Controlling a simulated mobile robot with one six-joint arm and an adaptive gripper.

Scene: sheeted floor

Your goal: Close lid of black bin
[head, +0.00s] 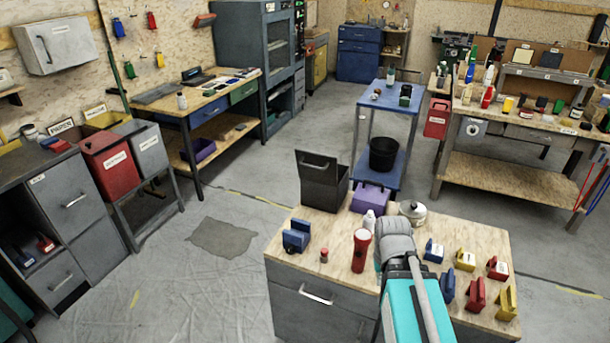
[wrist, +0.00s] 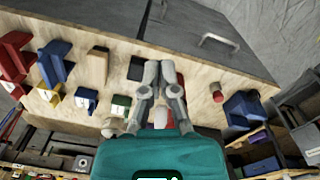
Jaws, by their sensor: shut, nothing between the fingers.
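The black bin (head: 322,190) stands on the back left part of the wooden worktop (head: 340,235) in the head view. Its lid (head: 317,163), with a handle slot, is raised, so the bin is open. In the wrist view I cannot pick out the bin with certainty. My gripper (wrist: 164,70) is shut and empty above the worktop in the wrist view. In the head view my arm reaches over the worktop to the right of the bin and hides the fingers.
A blue block (head: 296,236), a red flashlight (head: 361,250), a white bottle (head: 369,221), a purple box (head: 370,198) and a pot (head: 412,213) stand around the bin. Several coloured blocks lie on the right. Open floor lies left of the worktop.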

